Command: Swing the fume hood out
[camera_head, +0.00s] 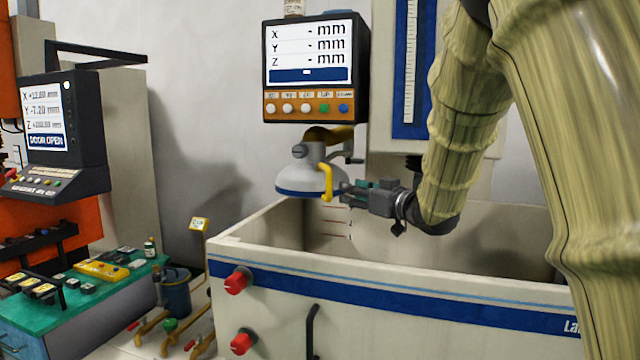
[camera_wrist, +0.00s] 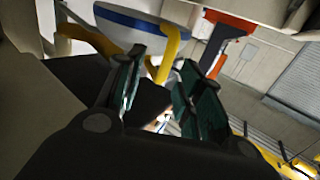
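The fume hood (camera_head: 305,179) is a white dome with a blue rim, hanging over the near-left part of the machine tank. A yellow handle (camera_head: 327,183) is on its right side, curving down. The hood (camera_wrist: 130,28) and handle (camera_wrist: 169,52) also show in the wrist view. My gripper (camera_head: 347,191) is just right of the handle, pointing at it. In the wrist view my gripper (camera_wrist: 163,72) has its two green-padded fingers apart, and the handle shows between their tips. I cannot tell whether a finger touches it.
The white tank (camera_head: 400,280) with a blue stripe and red knobs stands below. A display panel (camera_head: 310,65) with X, Y, Z readouts is above the hood. A second control panel (camera_head: 55,135) reading "DOOR OPEN" and a green-topped bench (camera_head: 130,268) are at left.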

